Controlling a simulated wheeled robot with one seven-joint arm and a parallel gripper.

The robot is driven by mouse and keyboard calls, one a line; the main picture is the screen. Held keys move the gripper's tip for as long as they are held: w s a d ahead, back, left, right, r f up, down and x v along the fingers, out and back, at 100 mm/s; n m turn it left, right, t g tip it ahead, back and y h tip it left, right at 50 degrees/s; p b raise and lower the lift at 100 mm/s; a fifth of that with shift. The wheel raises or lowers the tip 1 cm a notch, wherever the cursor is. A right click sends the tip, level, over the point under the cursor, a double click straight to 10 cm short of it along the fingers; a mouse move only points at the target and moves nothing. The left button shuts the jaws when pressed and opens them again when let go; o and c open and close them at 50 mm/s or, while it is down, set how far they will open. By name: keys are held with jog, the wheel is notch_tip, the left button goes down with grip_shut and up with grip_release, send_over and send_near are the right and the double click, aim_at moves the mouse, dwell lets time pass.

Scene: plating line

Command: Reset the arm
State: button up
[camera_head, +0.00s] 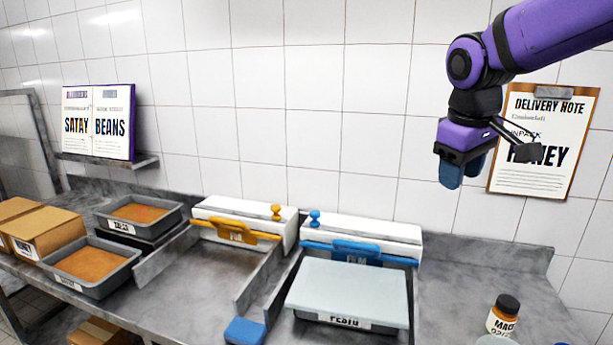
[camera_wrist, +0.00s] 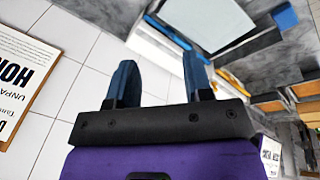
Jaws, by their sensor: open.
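My gripper (camera_head: 462,168) hangs in the air at the upper right of the head view, in front of the tiled wall and above the steel counter (camera_head: 455,285). The purple arm reaches in from the top right corner. In the wrist view my gripper (camera_wrist: 160,85) shows two blue fingers spread apart with nothing between them. It touches nothing that I can see.
A delivery note clipboard (camera_head: 545,140) hangs on the wall beside my gripper. Below stand a lidded tray (camera_head: 350,290), white dispensers with a blue handle (camera_head: 343,250) and an orange handle (camera_head: 233,231), two brown-filled trays (camera_head: 92,262), cardboard boxes (camera_head: 45,232), and a jar (camera_head: 503,316).

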jog(key=s+d+f+m+t, duration=0.1)
jog(key=s+d+m, duration=0.1)
jog(key=s, duration=0.7)
jog(key=s+d+f+m+t+y, duration=0.1)
jog(key=s+d+m+t, duration=0.1)
jog(key=s, duration=0.8)
jog(key=shift+s+d+f+m, duration=0.15)
jog(key=shift+d+f+m, duration=0.1)
jog(key=shift+m, duration=0.65)
